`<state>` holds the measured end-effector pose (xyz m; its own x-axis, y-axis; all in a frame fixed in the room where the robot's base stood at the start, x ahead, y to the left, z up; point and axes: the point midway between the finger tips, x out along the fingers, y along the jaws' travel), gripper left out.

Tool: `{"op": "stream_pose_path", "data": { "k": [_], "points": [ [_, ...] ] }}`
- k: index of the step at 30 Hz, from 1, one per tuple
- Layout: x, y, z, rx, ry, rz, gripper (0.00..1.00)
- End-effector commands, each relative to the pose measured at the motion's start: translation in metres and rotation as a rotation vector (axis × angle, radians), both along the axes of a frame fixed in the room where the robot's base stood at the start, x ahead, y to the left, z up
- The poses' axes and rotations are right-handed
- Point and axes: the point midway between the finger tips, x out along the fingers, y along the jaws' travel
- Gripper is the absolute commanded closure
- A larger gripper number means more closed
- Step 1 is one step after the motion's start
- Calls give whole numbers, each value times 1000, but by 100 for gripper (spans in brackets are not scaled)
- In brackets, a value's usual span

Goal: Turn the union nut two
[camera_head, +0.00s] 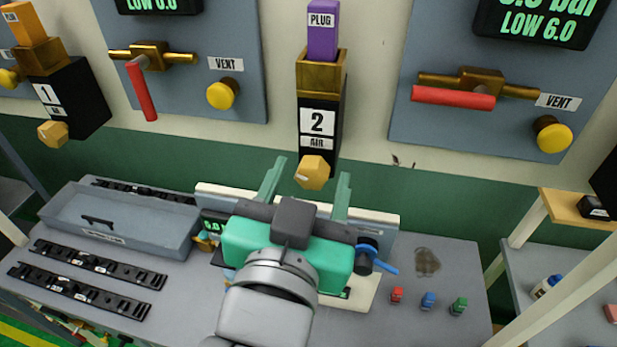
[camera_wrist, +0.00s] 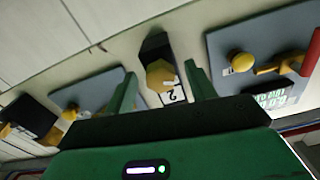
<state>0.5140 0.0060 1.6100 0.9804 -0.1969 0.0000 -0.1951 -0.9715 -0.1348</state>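Union nut two is the brass hex nut (camera_head: 313,172) at the lower end of the black block (camera_head: 321,128) labelled 2 and AIR. A purple piece (camera_head: 322,30) marked PLUG sits in the brass top of that block. My gripper (camera_head: 311,168) is open, its two green fingers pointing up toward the nut. In the wrist view the nut (camera_wrist: 161,76) appears between the fingers, with a gap on both sides. Neither finger visibly touches it. Whether the nut is fully within the fingers' depth I cannot tell.
Block 1 with its own nut (camera_head: 53,133) hangs at left. Red-handled valves (camera_head: 143,90) and yellow vent knobs (camera_head: 222,93) sit on the wall panels. The bench below holds a grey tray (camera_head: 120,237), black clip strips (camera_head: 85,293) and small coloured bottles (camera_head: 428,300).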

Motion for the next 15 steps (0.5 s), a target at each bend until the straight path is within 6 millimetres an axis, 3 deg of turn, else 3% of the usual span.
{"op": "stream_pose_path", "data": {
  "k": [1,7,15],
  "points": [
    [0,0,0,0,0,0,53],
    [0,0,0,0,0,0,90],
    [0,0,-1,30,-6,-1,89]
  ]
}}
